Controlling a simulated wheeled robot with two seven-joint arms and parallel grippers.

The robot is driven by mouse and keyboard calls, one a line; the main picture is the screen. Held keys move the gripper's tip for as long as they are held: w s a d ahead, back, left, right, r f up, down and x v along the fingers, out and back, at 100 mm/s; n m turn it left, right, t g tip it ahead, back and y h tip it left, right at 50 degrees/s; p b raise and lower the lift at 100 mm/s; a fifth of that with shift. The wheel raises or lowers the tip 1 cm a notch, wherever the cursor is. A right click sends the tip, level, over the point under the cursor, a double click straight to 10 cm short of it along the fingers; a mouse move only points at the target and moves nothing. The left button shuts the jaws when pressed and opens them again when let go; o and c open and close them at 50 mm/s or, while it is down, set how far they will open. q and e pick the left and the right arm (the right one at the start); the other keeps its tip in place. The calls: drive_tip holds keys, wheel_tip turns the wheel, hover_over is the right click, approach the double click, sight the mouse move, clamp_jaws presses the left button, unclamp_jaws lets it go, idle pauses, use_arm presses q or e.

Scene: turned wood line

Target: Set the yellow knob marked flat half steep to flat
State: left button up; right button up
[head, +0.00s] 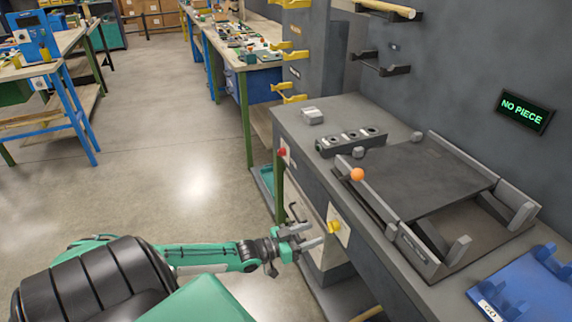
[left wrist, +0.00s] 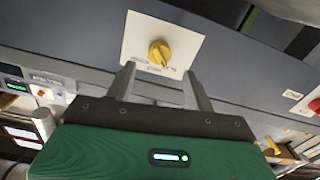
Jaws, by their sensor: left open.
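The yellow knob (head: 334,226) sits on a white plate (head: 341,229) on the front face of the grey bench. In the left wrist view the yellow knob (left wrist: 160,53) shows on its white plate (left wrist: 168,38), with small markings too blurred to read. My left gripper (head: 312,236) is open, a little left of the knob in the head view. In the left wrist view its two fingers (left wrist: 160,85) point toward the knob, one on each side below it, with nothing between them. They look apart from the knob. My right gripper is not in view.
A red button (head: 282,152) is on the bench front farther left. On the bench top are a tilted dark plate in a grey frame (head: 420,180), an orange ball (head: 357,174) and a blue fixture (head: 530,285). A display (head: 525,110) reads NO PIECE. Open floor lies left.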

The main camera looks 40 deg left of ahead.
use_arm(q)
drive_tip(key=v, duration=0.7)
drive_tip(key=shift+s+a, duration=0.15)
drive_tip(key=shift+s, duration=0.2)
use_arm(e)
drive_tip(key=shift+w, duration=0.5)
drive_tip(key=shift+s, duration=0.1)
